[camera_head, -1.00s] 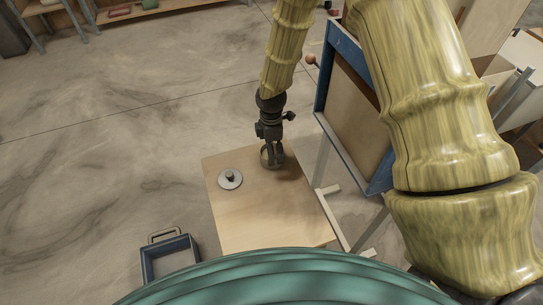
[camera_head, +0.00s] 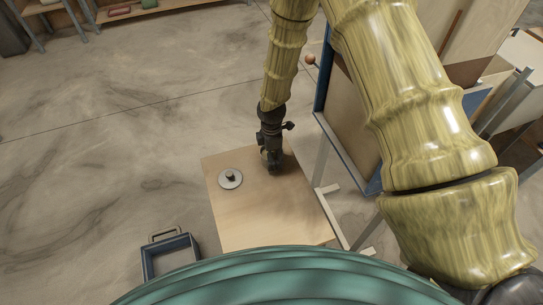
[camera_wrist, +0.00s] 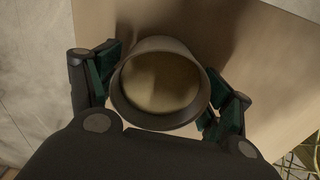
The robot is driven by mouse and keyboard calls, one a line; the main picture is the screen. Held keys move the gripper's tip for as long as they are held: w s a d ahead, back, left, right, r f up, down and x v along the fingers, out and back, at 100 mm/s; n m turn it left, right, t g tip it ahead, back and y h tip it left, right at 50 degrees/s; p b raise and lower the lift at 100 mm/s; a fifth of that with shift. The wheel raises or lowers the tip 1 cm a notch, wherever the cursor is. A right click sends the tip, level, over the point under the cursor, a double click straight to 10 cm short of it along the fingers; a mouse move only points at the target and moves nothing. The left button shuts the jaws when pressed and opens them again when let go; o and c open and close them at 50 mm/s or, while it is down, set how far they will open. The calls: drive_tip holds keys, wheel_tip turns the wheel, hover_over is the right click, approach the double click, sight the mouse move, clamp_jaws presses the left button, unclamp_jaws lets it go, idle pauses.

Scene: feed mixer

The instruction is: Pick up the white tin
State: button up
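The tin (camera_wrist: 160,84) shows in the wrist view as a round, open-topped can with a grey rim and a dull yellowish inside, seen from above. My gripper (camera_wrist: 165,80) has its two green-padded fingers on opposite sides of the tin, very near its wall. I cannot tell whether both pads press on it. In the head view my gripper (camera_head: 271,168) points down over the far right part of the wooden board (camera_head: 265,222), and the tin is hidden behind it there.
A round grey disc with a knob (camera_head: 230,179) lies on the board to the left of my gripper. A blue open tray with a handle (camera_head: 170,259) is on the floor at lower left. A blue-framed panel (camera_head: 352,130) stands close on the right.

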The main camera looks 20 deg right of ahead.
drive_tip(key=c, duration=0.6)
drive_tip(key=shift+o, duration=0.2)
drive_tip(key=shift+r, duration=0.1)
